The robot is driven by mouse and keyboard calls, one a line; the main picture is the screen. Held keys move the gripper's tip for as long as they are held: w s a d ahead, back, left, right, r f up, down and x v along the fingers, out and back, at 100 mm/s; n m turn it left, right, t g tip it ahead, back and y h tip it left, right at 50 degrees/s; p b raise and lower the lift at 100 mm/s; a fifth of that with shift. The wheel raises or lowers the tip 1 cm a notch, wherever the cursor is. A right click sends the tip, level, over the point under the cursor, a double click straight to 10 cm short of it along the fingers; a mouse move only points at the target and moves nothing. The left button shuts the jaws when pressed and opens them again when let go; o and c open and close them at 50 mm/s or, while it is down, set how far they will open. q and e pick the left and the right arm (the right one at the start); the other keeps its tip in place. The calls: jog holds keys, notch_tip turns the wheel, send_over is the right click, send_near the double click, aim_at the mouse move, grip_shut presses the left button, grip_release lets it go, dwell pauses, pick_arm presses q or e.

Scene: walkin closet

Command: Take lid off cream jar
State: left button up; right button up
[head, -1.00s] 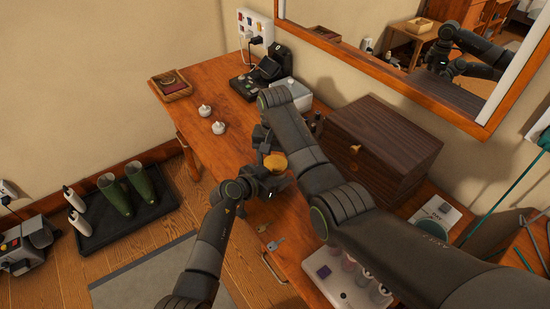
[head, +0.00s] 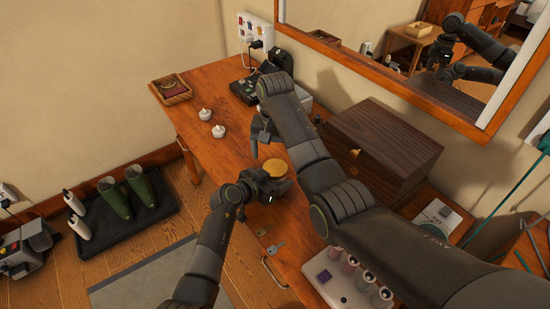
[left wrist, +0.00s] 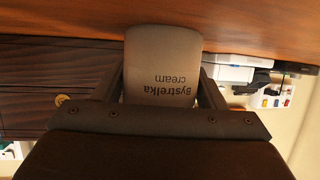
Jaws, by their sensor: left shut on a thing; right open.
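The cream jar (left wrist: 165,70) is a beige-grey jar marked "Bystrelka cream". It sits between the fingers of my left gripper (left wrist: 163,88) in the left wrist view, where it shows upside down. In the head view its golden round lid (head: 275,167) shows on top, above my left gripper (head: 264,184), which is shut on the jar. The jar body is mostly hidden there. My right gripper (head: 256,140) is open and empty, just up and left of the lid, apart from it. The right forearm partly hides it.
A mirror hangs behind. The table's left part is mostly clear.

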pick_arm(q)
jog(key=o, duration=2)
jog(key=shift+c, duration=0.2)
